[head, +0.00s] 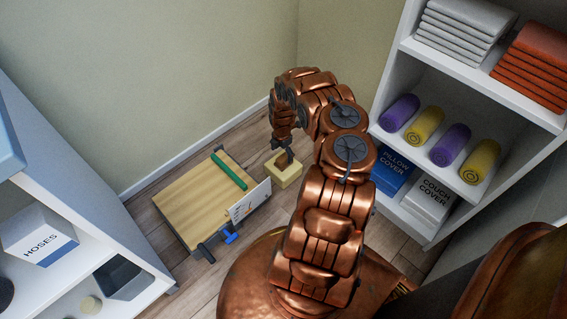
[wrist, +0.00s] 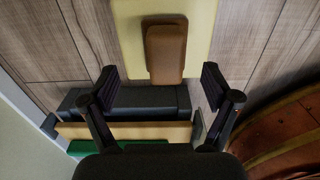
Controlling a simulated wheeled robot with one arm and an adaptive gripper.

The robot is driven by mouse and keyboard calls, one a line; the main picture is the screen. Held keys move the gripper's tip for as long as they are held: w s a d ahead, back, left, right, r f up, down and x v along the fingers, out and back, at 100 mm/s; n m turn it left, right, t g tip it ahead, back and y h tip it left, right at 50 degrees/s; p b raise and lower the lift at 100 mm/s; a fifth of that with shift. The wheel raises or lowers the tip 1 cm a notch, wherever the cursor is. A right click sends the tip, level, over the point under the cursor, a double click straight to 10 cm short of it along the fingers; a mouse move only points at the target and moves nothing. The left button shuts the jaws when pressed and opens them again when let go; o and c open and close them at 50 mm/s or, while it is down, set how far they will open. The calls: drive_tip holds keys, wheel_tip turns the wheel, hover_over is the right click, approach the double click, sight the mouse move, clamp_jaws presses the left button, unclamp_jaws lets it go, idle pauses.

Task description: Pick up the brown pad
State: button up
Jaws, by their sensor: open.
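The brown pad (wrist: 165,52) is a small rounded block in the wrist view. It lies on top of a pale yellow block (wrist: 198,22), which also shows on the floor in the head view (head: 287,178). My gripper (wrist: 160,82) is open, its two dark fingers spread wider than the pad. The pad's near end lies between and slightly beyond the fingertips in the picture; nothing is held. In the head view my gripper (head: 288,153) points down over the yellow block. I cannot make out the pad there, and the height gap is unclear.
A wooden-topped platform (head: 190,205) with a green bar (head: 229,171) and a white card (head: 250,201) stands just left of the yellow block. White shelving with rolls, towels and boxes (head: 392,171) is at the right. Another shelf (head: 75,170) is at the left.

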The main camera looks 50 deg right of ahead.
sight(284, 157)
drive_tip(key=f+b, duration=0.2)
drive_tip(key=f, duration=0.1)
drive_tip(key=f+b, duration=0.1)
drive_tip(key=f, duration=0.1)
drive_tip(key=shift+s+d, duration=0.1)
drive_tip(key=shift+s, duration=0.25)
drive_tip(key=c, duration=1.4)
wheel_tip(284, 157, up, 8)
drive_tip(key=p, duration=0.4)
drive_tip(key=shift+d+r, duration=0.1)
drive_tip(key=shift+r, duration=0.15)
drive_tip(key=shift+r+p, duration=0.6)
drive_tip(key=shift+r, duration=0.2)
